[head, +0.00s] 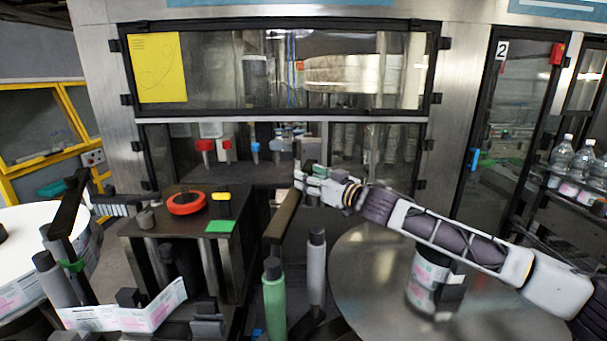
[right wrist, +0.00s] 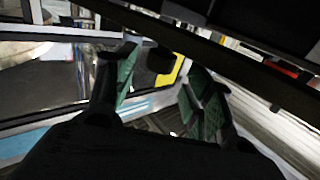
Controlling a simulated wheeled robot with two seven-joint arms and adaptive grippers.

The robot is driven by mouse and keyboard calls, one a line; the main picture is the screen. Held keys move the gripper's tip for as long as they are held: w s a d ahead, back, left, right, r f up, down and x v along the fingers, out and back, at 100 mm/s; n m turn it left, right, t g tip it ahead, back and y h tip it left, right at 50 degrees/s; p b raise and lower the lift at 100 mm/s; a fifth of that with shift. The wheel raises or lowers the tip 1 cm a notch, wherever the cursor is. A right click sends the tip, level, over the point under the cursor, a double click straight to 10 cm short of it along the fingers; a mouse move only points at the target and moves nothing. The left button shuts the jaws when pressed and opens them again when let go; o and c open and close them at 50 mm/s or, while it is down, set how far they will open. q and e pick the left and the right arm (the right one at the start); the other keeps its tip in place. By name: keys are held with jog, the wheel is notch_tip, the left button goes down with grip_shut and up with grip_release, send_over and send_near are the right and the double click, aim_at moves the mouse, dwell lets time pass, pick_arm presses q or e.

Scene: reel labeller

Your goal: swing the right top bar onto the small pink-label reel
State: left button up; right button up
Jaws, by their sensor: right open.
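The right top bar (head: 283,214) is a dark bar at the middle of the head view, pointing away from me above a grey post. My right gripper (head: 304,176) is open near the far end of this bar; I cannot tell whether they touch. In the right wrist view its green-padded fingers (right wrist: 160,92) stand apart, and a dark bar (right wrist: 215,52) crosses above them. A small reel with pink and green print (head: 428,280) sits on the round steel plate (head: 365,265), right of the bar and apart from it. My left gripper is not in view.
A large white reel (head: 25,235) and the left top bar (head: 68,207) are at the left. A dark block (head: 160,225) carries a red ring (head: 187,203) and a green pad (head: 221,226). A green cylinder (head: 275,305) stands in front. Bottles (head: 580,158) fill a shelf at right.

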jog(key=shift+p+x, duration=0.35)
jog(key=shift+x, duration=1.3)
grip_shut()
